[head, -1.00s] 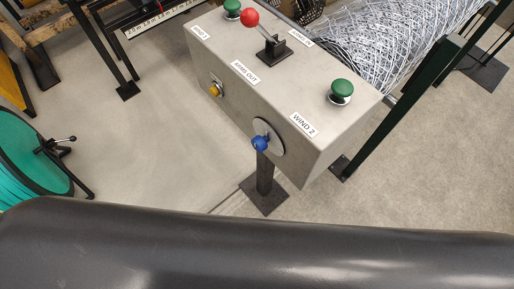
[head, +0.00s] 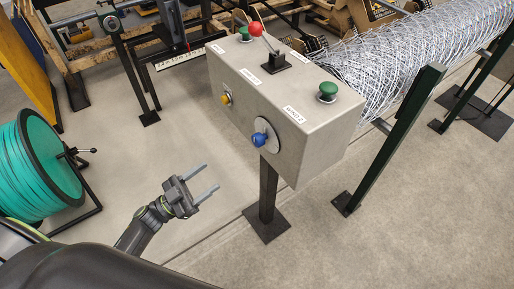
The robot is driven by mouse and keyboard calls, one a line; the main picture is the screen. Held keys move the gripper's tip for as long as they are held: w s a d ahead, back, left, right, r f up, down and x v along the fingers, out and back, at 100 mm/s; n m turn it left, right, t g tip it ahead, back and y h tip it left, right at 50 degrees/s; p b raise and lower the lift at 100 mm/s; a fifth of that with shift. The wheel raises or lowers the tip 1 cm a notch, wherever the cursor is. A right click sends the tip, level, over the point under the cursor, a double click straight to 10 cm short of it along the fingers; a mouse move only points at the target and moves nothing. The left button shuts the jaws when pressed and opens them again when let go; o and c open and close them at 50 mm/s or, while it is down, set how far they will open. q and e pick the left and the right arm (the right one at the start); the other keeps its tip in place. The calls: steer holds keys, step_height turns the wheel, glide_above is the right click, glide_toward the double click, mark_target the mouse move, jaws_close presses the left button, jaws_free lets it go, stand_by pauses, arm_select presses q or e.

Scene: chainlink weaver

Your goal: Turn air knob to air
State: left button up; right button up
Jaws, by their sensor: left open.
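The control box (head: 290,118) is a grey box on a dark post at the centre of the head view. On its front face is a blue knob (head: 259,140) on a round grey plate, probably the air knob; no air label is readable there. A yellow button (head: 225,98) sits further left on the same face. My left gripper (head: 211,179) is open and empty, below and to the left of the blue knob, apart from the box. My right gripper is not in view.
On the box top are green buttons (head: 327,90) and a red-balled lever (head: 256,29). A roll of wire mesh (head: 400,60) lies behind, with a dark green post (head: 395,135) at right. A teal reel (head: 35,165) stands at left. Floor between is clear.

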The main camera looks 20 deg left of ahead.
mark_target(254, 143)
arm_select(q)
steer(key=p+x, duration=0.3)
steer(key=x, duration=1.2)
steer(key=shift+w+p, duration=0.1)
steer(key=shift+p, duration=0.3)
steer(key=shift+w+d+r, duration=0.2)
steer(key=shift+w+d, duration=0.25)
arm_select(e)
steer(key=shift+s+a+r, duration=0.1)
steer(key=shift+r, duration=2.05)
arm_select(q)
steer(key=shift+c, duration=0.2)
steer(key=c, duration=0.9)
